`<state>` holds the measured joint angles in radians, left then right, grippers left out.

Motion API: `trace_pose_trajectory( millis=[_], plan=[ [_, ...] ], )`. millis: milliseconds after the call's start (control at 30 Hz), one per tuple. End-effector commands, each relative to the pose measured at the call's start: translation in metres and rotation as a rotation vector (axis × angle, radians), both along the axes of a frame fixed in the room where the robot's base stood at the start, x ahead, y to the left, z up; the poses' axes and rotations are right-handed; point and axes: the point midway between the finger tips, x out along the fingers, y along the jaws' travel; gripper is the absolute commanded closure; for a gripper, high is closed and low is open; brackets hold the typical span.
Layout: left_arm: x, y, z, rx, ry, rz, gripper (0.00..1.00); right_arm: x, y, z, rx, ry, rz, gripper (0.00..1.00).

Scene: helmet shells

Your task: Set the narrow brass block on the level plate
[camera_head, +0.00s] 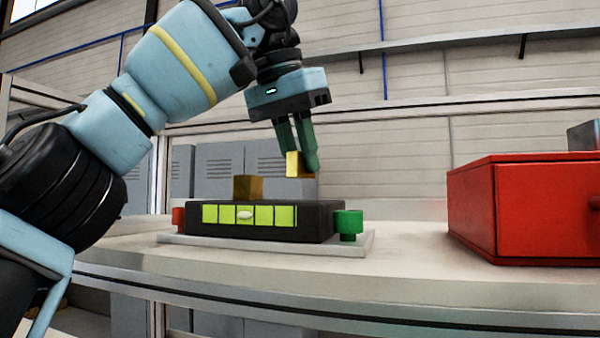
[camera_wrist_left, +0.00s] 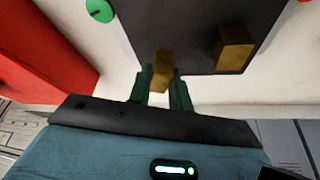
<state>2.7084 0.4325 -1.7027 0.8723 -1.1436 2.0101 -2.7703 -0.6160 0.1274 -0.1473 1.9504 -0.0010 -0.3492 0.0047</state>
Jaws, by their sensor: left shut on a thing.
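My left gripper (camera_head: 301,163) is shut on a narrow brass block (camera_head: 291,165) and holds it above the right part of the level plate (camera_head: 325,222). A gap shows between the held block and the plate's top. The plate is a dark slab with a row of yellow-green squares on its front and a whitish oval at the middle one. A wider brass block (camera_head: 248,187) stands on the plate left of its middle. In the left wrist view the held block (camera_wrist_left: 163,68) shows between the fingers, with the wider block (camera_wrist_left: 234,50) to its right. My right gripper is not in view.
A green knob (camera_head: 348,224) and a red knob (camera_head: 178,217) flank the plate, which sits on a pale base (camera_head: 362,243). A red box (camera_head: 540,210) stands at the right of the table. The table between base and box is clear.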

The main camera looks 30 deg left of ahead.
Motion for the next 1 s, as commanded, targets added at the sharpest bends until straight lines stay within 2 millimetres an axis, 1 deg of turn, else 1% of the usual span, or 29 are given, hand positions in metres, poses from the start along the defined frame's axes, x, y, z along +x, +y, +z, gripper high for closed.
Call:
trace_pose_trajectory(
  millis=[33, 133, 300, 767, 800, 933, 1000],
  plan=[
    [0.001, 0.000, -0.007, 0.000, 0.003, -0.004, 1.00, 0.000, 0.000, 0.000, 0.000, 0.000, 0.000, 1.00],
    [0.000, 0.000, -0.016, 0.000, 0.001, -0.003, 1.00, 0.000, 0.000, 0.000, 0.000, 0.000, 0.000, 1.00],
    [0.000, 0.000, -0.027, -0.001, -0.001, 0.000, 1.00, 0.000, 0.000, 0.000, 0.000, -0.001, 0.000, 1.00],
    [0.000, 0.000, -0.031, -0.003, -0.003, 0.000, 1.00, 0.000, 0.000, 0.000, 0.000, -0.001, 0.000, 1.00],
    [0.000, 0.000, -0.031, -0.002, -0.002, 0.001, 0.76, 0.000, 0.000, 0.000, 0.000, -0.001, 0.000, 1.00],
    [0.000, 0.000, -0.031, -0.001, -0.001, 0.001, 0.59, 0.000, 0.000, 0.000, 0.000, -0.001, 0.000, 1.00],
    [0.000, 0.000, -0.031, -0.001, -0.001, 0.001, 0.58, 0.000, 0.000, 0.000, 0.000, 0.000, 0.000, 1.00]
  ],
)
